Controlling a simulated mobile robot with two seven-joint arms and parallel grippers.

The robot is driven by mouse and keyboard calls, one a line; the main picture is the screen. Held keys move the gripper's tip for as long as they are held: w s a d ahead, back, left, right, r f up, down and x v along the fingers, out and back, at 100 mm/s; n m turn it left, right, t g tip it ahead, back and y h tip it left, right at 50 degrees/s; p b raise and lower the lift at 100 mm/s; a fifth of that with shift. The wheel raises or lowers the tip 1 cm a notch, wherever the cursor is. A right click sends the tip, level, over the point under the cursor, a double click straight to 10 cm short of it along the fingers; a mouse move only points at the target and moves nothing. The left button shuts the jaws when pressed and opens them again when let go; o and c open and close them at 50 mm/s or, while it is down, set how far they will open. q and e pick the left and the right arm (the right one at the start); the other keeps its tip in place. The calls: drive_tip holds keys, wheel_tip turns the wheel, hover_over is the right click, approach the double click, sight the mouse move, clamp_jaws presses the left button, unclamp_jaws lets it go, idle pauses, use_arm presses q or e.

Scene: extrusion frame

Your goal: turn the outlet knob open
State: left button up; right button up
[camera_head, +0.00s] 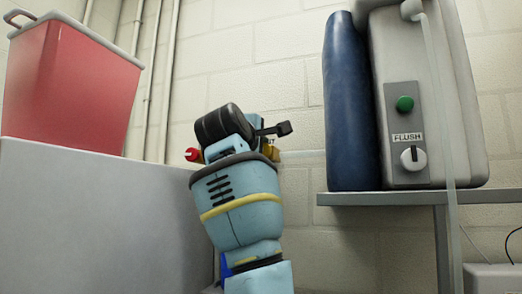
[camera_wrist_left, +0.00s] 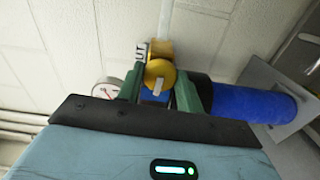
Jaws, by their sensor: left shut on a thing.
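The outlet knob (camera_wrist_left: 160,73) is a round yellow knob with a pale mark on its face, in the middle of the left wrist view. Part of a label reading "UT" (camera_wrist_left: 140,52) shows beside it. My left gripper (camera_wrist_left: 161,88) has its green fingers on either side of the knob and is shut on it. A small blue part shows between the fingers. In the head view my left wrist (camera_head: 240,200) hides most of the knob and the fingers; only bits of yellow fitting (camera_head: 272,152) show. My right gripper is in neither view.
A round gauge (camera_wrist_left: 107,88) sits beside the fingers. A blue cylinder (camera_head: 350,100) and a grey unit with a green button and FLUSH switch (camera_head: 408,135) stand on a shelf (camera_head: 400,197) at right. A red bin (camera_head: 70,85) stands on a grey block at left.

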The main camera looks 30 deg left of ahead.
use_arm(q)
drive_tip(key=shift+n, duration=0.6)
drive_tip(key=o, duration=1)
drive_tip(key=shift+v, duration=3.95)
drive_tip(key=shift+f, duration=0.1)
